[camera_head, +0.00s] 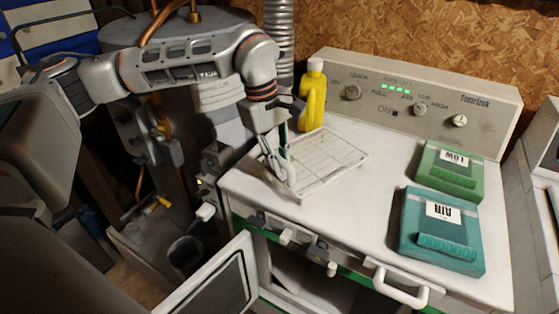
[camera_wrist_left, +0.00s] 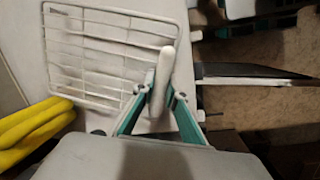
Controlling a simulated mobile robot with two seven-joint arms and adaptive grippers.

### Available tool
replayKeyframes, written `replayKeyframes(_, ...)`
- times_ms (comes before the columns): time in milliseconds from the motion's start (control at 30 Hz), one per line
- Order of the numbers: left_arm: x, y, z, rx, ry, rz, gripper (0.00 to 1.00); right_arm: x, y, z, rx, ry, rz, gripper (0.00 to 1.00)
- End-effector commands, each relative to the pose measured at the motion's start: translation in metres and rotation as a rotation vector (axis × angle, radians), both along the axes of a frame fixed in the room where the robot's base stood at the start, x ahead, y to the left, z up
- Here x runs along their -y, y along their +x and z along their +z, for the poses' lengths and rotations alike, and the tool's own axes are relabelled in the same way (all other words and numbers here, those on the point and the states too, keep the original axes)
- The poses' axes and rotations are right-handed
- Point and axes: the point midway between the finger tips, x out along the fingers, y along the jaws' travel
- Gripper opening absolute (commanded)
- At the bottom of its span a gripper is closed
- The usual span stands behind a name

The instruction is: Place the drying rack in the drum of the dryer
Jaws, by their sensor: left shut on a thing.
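The drying rack (camera_head: 328,155) is a white wire grid on the white top of the dryer (camera_head: 345,206), towards its left side. My left gripper (camera_head: 280,172) comes down from above at the rack's left edge and is shut on it. In the left wrist view, the gripper's fingers (camera_wrist_left: 160,100) close near the corner of the rack (camera_wrist_left: 100,50). I cannot tell whether the rack touches the dryer top. The dryer door (camera_head: 212,284) stands open at the lower left. The drum opening (camera_head: 310,284) shows only in part, below the top's front edge. My right gripper is not in view.
A yellow bottle (camera_head: 313,100) stands behind the rack; its yellow body shows in the left wrist view (camera_wrist_left: 35,130). A green box (camera_head: 451,170) and a teal box (camera_head: 442,232) lie on the right of the top. A control panel (camera_head: 415,100) borders the back.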

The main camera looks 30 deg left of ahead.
Motion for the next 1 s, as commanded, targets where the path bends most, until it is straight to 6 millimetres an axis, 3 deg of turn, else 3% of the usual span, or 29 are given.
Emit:
replayKeyframes(67, 0.000, 0.000, 0.000, -0.001, 0.000, 0.000, 0.00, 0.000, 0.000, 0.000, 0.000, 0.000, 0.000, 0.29)
replayKeyframes(100, 0.000, -0.001, -0.001, -0.004, 0.001, 0.000, 0.23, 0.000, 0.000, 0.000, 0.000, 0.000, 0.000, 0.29)
replayKeyframes(133, 0.000, -0.001, -0.001, -0.004, 0.001, 0.000, 0.29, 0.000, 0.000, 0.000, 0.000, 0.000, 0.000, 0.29)
replayKeyframes(567, -0.001, 0.000, 0.006, -0.001, 0.000, 0.001, 0.29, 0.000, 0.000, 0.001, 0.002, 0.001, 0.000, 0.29)
replayKeyframes(667, -0.004, 0.000, 0.017, 0.001, 0.000, 0.002, 0.29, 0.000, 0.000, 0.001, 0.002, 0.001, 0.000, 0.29)
replayKeyframes(1000, -0.017, -0.004, 0.084, 0.002, 0.001, 0.001, 0.29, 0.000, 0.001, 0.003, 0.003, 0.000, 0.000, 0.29)
